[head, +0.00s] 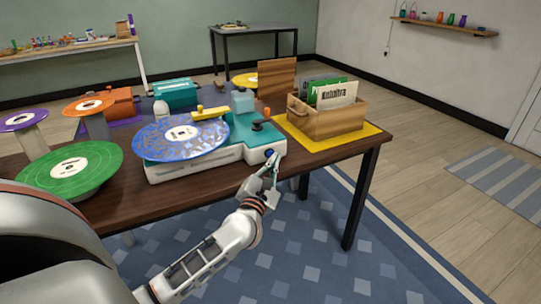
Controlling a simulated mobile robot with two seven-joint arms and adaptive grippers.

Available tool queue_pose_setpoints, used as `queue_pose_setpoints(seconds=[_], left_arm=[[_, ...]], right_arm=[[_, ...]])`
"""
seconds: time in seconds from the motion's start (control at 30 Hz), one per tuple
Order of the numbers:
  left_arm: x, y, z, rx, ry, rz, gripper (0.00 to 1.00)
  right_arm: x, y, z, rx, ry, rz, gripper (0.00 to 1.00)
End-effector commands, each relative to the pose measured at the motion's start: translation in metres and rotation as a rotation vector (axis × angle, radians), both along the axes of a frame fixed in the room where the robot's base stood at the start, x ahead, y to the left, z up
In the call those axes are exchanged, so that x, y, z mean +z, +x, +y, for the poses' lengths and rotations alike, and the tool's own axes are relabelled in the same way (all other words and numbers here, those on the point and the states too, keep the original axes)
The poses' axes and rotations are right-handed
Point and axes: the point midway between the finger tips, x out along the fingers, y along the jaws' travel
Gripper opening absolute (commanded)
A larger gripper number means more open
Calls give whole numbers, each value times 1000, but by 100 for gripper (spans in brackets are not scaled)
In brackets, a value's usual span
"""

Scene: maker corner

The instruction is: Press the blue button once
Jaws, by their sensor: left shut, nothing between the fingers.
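The blue button (269,153) is a small dark blue knob on the front right corner of the white and teal record player (195,170). My left gripper (275,160) is shut and empty, with its fingertips right at the button, just at its lower right in the head view. The fingers partly cover that corner, and I cannot tell whether they touch the button. A blue patterned record (180,136) lies on the player's platter. My right gripper is not in view.
A wooden crate of record sleeves (325,120) stands on a yellow mat (372,132) right of the player. A green record (70,168) on a stand is at the left. Further records and boxes fill the table behind. Floor is open in front and to the right.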

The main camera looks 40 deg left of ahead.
Motion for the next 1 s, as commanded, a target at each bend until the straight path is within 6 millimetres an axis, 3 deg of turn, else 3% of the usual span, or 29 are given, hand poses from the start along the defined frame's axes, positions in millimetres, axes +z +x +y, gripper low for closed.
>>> queue_pose_setpoints(seconds=[0.47, 1.0], left_arm=[[0, -3, -8, -2, -1, 0, 0], [1, -20, -49, -2, -2, -1, 0]], right_arm=[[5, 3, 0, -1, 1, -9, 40], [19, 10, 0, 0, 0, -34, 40]])
